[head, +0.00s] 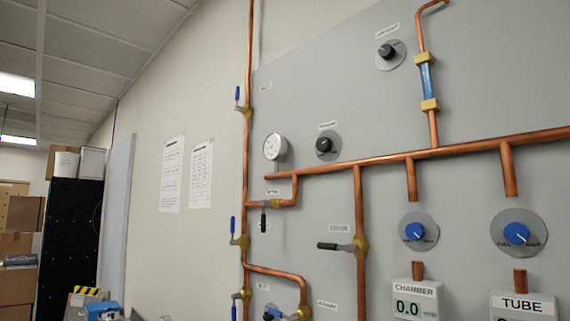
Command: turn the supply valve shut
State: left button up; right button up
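Several lever valves sit on the copper pipes of a grey wall panel; their labels are too small to read, so I cannot tell which is the supply valve. The left vertical pipe carries an upper blue-handled valve (238,97), a middle one (233,227) and a lower one (235,308), their handles roughly upright along the pipe. A black-handled valve (263,218) has its handle hanging down. Another black lever (335,246) lies horizontally across its vertical pipe. A blue lever (279,314) shows at the bottom edge, partly cut off. Neither of my grippers is in view.
The panel (340,90) also holds a round gauge (275,147), black knobs (324,145), blue knobs (415,232) and a CHAMBER display (416,300) reading 0.0. Cardboard boxes (16,268) and a black cabinet (70,235) stand at far left.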

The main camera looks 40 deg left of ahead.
aim_at(233, 218)
jog(key=u, duration=1.6)
jog(key=i+j+z, duration=0.35)
jog(key=i+j, duration=0.4)
